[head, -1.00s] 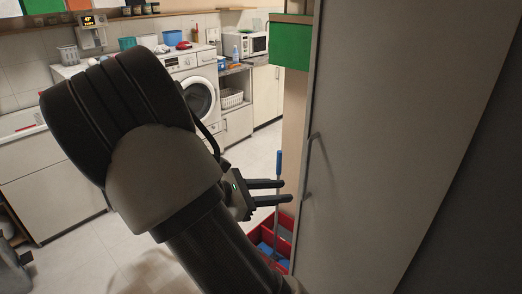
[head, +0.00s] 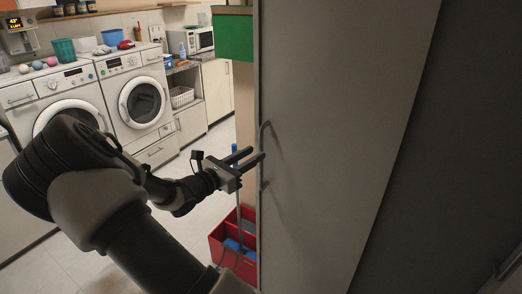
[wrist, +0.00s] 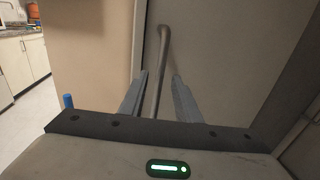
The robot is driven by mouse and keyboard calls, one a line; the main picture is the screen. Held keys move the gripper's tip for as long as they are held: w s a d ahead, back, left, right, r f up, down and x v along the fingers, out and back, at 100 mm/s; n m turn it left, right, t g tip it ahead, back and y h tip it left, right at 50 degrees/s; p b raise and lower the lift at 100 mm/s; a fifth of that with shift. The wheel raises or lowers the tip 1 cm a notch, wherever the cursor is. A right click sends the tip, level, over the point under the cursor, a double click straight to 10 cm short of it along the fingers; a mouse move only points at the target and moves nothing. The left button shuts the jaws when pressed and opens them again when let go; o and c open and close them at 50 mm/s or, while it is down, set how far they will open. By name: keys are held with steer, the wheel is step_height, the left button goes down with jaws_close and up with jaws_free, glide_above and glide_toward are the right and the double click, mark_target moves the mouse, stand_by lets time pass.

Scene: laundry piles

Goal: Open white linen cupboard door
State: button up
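The white linen cupboard door (head: 330,130) is a tall pale panel filling the right half of the head view. It looks shut. Its upright bar handle (head: 263,152) is near the door's left edge. My gripper (head: 257,155) is open at the handle, its fingers pointing at the door. In the wrist view the handle (wrist: 163,60) runs between my two spread fingers (wrist: 158,88), with a gap on each side. The lower part of the handle is hidden behind the gripper body in the wrist view.
A red crate (head: 217,240) with blue things in it stands on the floor left of the cupboard. A green box (head: 233,37) is by the cupboard's upper left edge. Washing machines (head: 142,103) line the back wall. Open floor lies between.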

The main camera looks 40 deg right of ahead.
mark_target(261, 149)
steer(key=shift+w+d, duration=0.25)
steer(key=shift+d, duration=0.95)
steer(key=shift+w+d, duration=0.2)
steer(key=shift+d, duration=0.95)
jaws_close()
